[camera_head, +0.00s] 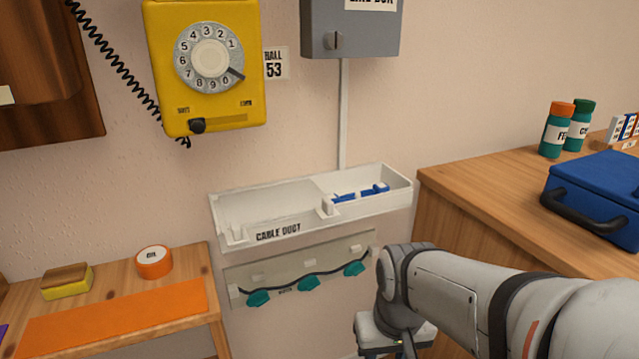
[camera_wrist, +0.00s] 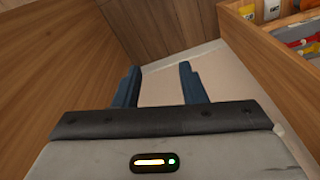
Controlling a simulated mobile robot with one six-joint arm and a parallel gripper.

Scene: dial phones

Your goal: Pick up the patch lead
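A dark lead with several teal plugs (camera_head: 305,281) runs along a pale panel (camera_head: 345,248) on the wall, below the cable duct; it looks like the patch lead, though I cannot read its label. Blue pieces (camera_head: 361,192) lie in the right compartment of the white cable duct (camera_head: 225,232); I cannot tell what they are. My arm reaches in from the lower right in the head view, with its end low, right of the panel. My gripper (camera_wrist: 159,72) shows in the wrist view with its two blue fingers apart and nothing between them. No lead shows in the wrist view.
A wooden cabinet (camera_head: 450,230) with a blue case (camera_head: 600,190) on top stands at right. A low wooden table (camera_head: 185,265) stands at left with an orange mat, sponge and tape roll. A yellow dial phone (camera_head: 165,70) hangs above. The wrist view shows a drawer (camera_wrist: 262,62) of coloured items.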

